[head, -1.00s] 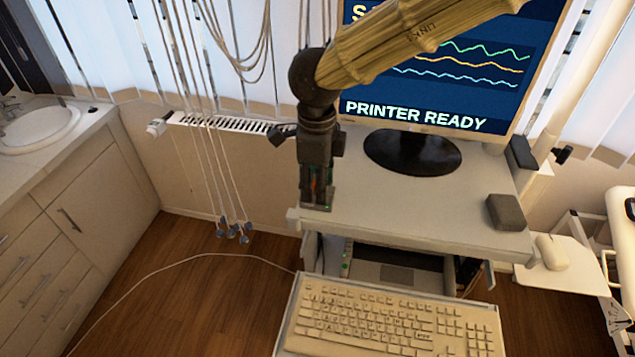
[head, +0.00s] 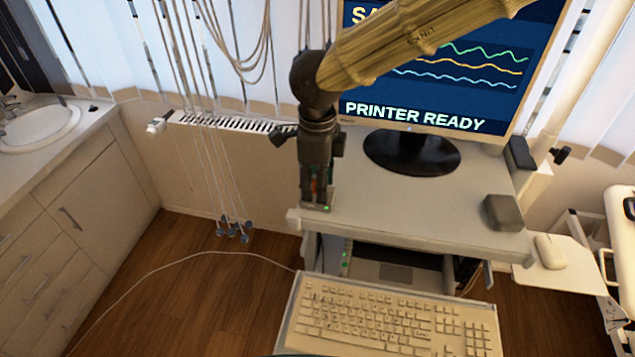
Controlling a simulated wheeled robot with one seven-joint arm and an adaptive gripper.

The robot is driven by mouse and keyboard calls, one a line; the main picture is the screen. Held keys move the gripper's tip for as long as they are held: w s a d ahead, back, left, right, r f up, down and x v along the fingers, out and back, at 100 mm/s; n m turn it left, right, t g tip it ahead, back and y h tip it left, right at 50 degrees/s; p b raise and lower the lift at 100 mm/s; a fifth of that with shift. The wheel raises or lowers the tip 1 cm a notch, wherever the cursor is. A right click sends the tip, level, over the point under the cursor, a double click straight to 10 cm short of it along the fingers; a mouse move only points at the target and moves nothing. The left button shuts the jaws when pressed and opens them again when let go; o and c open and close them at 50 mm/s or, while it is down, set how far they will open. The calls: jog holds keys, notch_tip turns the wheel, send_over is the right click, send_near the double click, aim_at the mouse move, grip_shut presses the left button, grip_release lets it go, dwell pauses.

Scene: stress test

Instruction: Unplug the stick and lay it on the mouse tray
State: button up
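My gripper (head: 317,200) points down at the left front corner of the grey desk top (head: 420,205). Its dark fingers are low, just above or touching a small flat device (head: 327,209) with a green light. A bit of orange-red shows between the fingers, perhaps the stick (head: 314,185); it is mostly hidden. I cannot tell whether the fingers grip it. The mouse tray (head: 535,277) is a pale panel at the right side of the desk, lower than its top. A pale mouse (head: 551,252) lies on it.
A monitor (head: 440,70) on a dark round foot (head: 412,152) stands behind. A grey block (head: 502,212) sits at the desk's right front. A keyboard (head: 390,315) is below in front. Cables (head: 215,150) hang at left. The desk's middle front is clear.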

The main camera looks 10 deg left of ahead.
grip_shut()
jog(key=shift+r, duration=0.15)
dwell(0.4)
jog(key=shift+r+p, duration=0.35)
jog(key=shift+p, duration=0.2)
jog(key=shift+r+p, duration=0.65)
jog(key=shift+p, duration=0.05)
jog(key=shift+r+p, duration=0.7)
jog(key=shift+r, duration=1.1)
